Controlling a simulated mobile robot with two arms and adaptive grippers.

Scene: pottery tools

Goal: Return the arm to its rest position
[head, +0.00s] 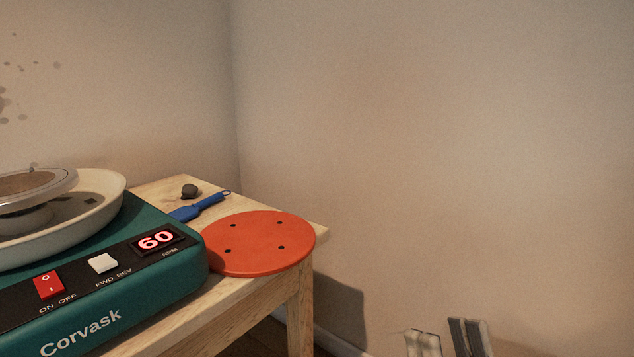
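My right gripper (449,340) shows only in part at the bottom edge, right of the table. Its two finger parts stand apart with a gap between them, and nothing shows in the gap. The rest of it and its arm are cut off by the frame. It is clear of the table and touches nothing that I can see. My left gripper and arm are not in view.
A wooden table (291,290) bears a teal pottery wheel (185,280) with a lit display reading 60, a round orange bat (262,244), a blue-handled tool (200,206) and a small dark lump (190,191). Space right of the table is free up to the wall (440,150).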

